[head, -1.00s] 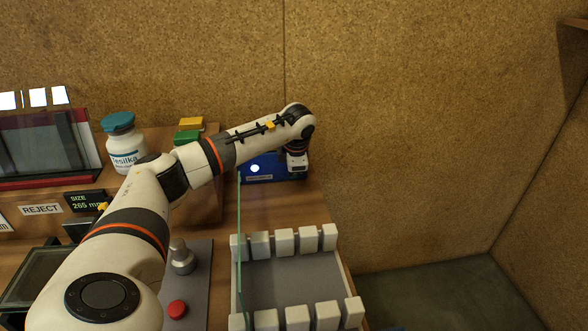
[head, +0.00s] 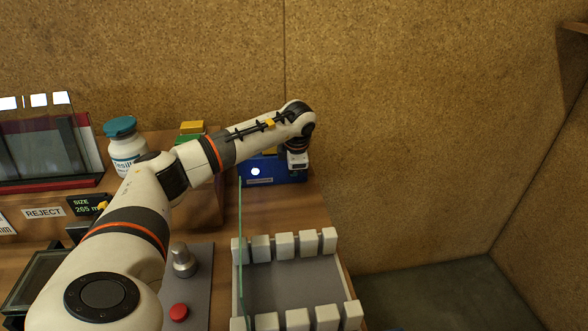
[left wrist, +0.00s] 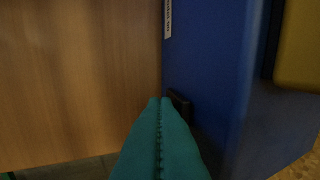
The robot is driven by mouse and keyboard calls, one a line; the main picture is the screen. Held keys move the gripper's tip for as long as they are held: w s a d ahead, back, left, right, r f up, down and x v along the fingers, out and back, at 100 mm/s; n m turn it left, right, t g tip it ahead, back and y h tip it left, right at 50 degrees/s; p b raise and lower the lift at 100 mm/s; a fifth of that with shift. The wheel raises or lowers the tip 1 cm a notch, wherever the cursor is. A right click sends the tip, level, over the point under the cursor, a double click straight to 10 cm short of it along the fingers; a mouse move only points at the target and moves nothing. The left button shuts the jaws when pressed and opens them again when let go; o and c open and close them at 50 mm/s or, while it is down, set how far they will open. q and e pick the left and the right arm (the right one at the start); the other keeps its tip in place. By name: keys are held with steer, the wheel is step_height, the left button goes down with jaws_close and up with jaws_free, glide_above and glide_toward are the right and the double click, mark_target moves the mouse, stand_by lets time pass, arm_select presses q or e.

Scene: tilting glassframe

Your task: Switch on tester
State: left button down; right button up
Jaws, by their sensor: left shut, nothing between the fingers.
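The tester appears to be the blue box (head: 280,174) at the back of the bench, with a white round spot and a small label on its front. My left arm reaches over to its right end, and the wrist hides part of it. In the left wrist view the teal fingers of my left gripper (left wrist: 160,101) are shut and empty. Their tips are beside the box's blue face (left wrist: 205,70), close to a small black part (left wrist: 180,106), possibly a switch. I cannot tell whether they touch it. My right gripper is not in view.
A thin glass pane (head: 240,245) stands upright at the left edge of a grey tray with white blocks (head: 309,243). A red button (head: 179,312) and metal knob (head: 183,262) sit on a grey plate. A teal-capped bottle (head: 122,140) stands behind my arm.

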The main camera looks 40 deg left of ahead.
arm_select(q)
steer(key=v, duration=1.1)
steer(key=shift+r+b, duration=0.3)
steer(key=shift+r, duration=0.1)
